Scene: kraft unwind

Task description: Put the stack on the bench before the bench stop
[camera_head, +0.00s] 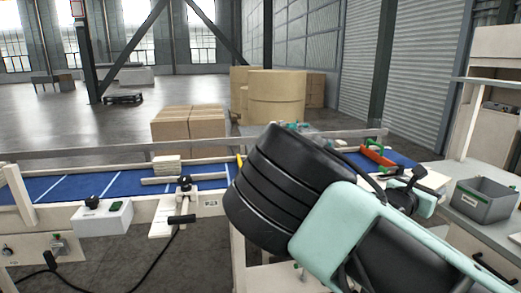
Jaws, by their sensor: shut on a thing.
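My gripper (408,192) is at the right of the head view, partly hidden behind my own dark and mint arm. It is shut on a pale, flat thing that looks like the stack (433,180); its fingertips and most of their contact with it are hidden. The grey bench (453,212) lies to the right, just beyond and beside the gripper. I cannot make out the bench stop clearly. Another small pale layered stack (167,162) sits on the blue belt (40,187) at the left.
A grey open bin (484,201) stands on the bench. An orange and green tool (378,155) lies behind the gripper. A clamp-like fixture (185,187) and a white control box (102,217) stand along the belt's front. Large kraft rolls (277,97) and cardboard boxes (188,123) are behind.

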